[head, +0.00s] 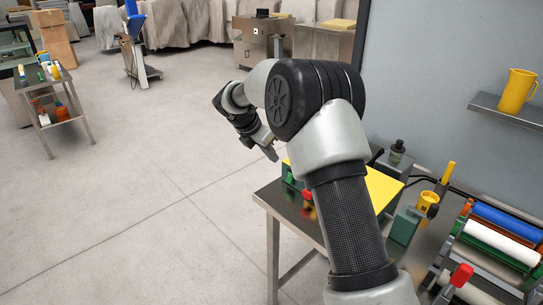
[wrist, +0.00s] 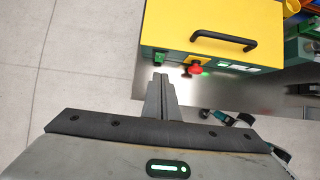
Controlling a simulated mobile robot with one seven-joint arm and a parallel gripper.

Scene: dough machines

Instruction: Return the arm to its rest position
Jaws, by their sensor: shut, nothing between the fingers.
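My gripper (head: 271,153) hangs at the end of my bent arm in the head view, over the left edge of the steel table. In the wrist view my gripper (wrist: 160,78) has its fingers together with nothing between them. Below and ahead of it is a green machine with a yellow lid (wrist: 225,25), a black handle and a red knob (wrist: 195,68). The yellow lid also shows in the head view (head: 384,188), partly hidden by my arm.
The steel table (head: 285,205) stands under the machine. Rollers in several colours (head: 500,240) lie at the right. A shelf with a yellow jug (head: 517,91) is on the wall. A cart (head: 55,100) stands far left. The floor left of my arm is clear.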

